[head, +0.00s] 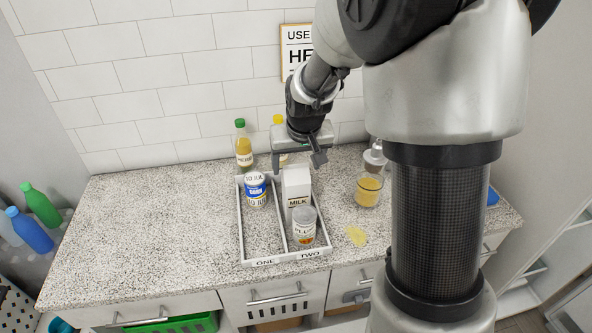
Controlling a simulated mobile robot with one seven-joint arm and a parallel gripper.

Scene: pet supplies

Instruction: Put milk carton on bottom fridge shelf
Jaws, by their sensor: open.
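The white milk carton (296,190), labelled MILK, stands upright in the right compartment, marked TWO, of a white divided tray (241,240) on the counter. My gripper (297,160) is open and empty above and near the carton's top; I cannot tell whether its fingers are around it. White shelving (538,268) shows in part at the right edge; I cannot tell whether it is the fridge, and no bottom fridge shelf can be made out.
A jar (304,224) stands in front of the carton in the same compartment. A blue and white can (255,188) is in the left compartment. Bottles (243,145) stand behind. The counter's left is clear.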

